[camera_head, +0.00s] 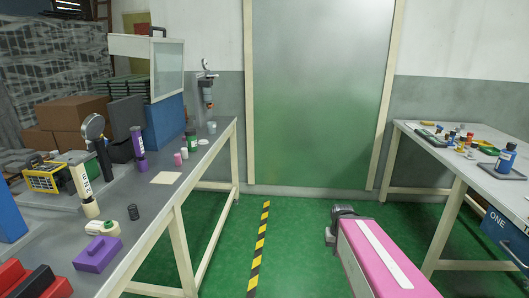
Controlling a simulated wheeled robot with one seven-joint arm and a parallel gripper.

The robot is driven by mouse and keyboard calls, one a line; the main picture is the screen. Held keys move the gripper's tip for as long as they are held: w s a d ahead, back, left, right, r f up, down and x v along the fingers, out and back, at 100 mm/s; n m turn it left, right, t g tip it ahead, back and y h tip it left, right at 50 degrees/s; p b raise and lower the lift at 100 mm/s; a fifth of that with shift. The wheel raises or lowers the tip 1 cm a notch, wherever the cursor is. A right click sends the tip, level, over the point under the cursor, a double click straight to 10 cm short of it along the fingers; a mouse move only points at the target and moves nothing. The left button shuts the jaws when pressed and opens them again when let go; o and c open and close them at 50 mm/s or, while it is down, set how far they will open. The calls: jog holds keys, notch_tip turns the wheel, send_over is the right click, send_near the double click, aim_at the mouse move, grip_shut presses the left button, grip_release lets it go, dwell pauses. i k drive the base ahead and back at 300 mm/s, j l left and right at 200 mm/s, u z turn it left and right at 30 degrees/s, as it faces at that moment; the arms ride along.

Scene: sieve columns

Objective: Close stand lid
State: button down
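On the left bench, a blue box-like stand (166,121) stands toward the back. A clear panel in a pale frame (169,72) rises upright above it and looks like its raised lid. A pale bar runs left from the panel's top. The hinge cannot be made out. My pink arm link (378,258) with a white stripe reaches in from the bottom right. It ends in a dark joint over the floor, well apart from the stand. I cannot make out any gripper fingers.
A right-hand table (480,178) carries small bottles. The green floor between them is clear, with a yellow-black stripe (260,245).

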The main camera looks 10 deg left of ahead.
aim_at(141, 46)
jog(key=i+z, duration=0.1)
jog(key=i, duration=0.5)
jog(key=i+z, duration=0.15)
jog(key=i, duration=0.45)
jog(key=i+j+z, duration=0.1)
jog(key=i, duration=0.5)
jog(key=i+l+u, duration=0.1)
jog(key=i+u, duration=0.3)
jog(key=i+l+u, duration=0.2)
jog(key=i+u, duration=0.2)
